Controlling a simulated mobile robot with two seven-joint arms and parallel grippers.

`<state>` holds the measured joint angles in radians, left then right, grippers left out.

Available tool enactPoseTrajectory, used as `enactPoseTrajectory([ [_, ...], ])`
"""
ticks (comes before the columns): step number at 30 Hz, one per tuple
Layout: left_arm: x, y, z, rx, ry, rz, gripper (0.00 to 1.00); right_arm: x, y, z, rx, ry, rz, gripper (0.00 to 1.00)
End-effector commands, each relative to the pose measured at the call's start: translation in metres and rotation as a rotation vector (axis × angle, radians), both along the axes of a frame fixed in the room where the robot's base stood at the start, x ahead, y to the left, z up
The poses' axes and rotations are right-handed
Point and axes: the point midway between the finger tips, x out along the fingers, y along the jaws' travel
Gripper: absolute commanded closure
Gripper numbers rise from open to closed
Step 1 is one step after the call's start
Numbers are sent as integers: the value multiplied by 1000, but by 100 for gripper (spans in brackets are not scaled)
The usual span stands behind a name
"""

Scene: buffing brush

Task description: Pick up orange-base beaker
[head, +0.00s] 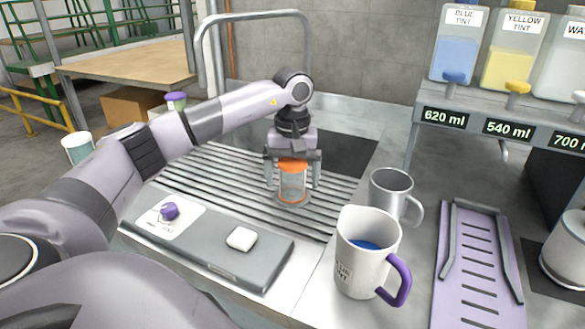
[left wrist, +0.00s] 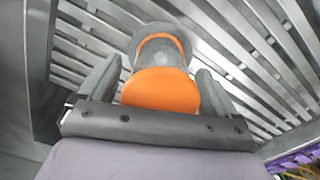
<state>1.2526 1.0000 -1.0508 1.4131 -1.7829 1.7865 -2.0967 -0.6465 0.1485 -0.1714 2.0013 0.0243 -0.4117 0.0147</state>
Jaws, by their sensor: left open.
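The orange-base beaker (head: 292,187) is a clear glass vessel standing upside down on the slatted metal drainer, its orange base on top and an orange ring low down. My left gripper (head: 292,176) is above it, pointing down, with one finger on each side of the beaker. In the left wrist view the orange base (left wrist: 162,92) lies between the two open fingers (left wrist: 160,72). Gaps show between the fingers and the glass there. My right gripper is not in view.
A white mug (head: 360,270) with blue liquid and a steel mug (head: 390,192) stand right of the drainer (head: 230,190). A grey control panel (head: 205,250) lies in front. A purple slotted tray (head: 478,275) and tint dispensers (head: 510,65) are farther right. A faucet pipe (head: 255,17) arches behind.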

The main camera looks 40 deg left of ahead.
Motion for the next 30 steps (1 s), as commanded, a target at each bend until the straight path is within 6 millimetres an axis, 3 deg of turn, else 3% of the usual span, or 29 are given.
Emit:
enactPoseTrajectory([
  [3, 0, 0, 0, 0, 0, 0, 11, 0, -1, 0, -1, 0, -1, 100],
  [8, 0, 0, 0, 0, 0, 0, 64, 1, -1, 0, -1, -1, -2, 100],
  [11, 0, 0, 1, -1, -1, 0, 70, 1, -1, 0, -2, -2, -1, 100],
  [23, 1, 0, 14, -2, -3, 0, 70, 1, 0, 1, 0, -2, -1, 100],
  [30, 1, 0, 57, -2, -6, 0, 70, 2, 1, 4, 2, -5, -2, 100],
])
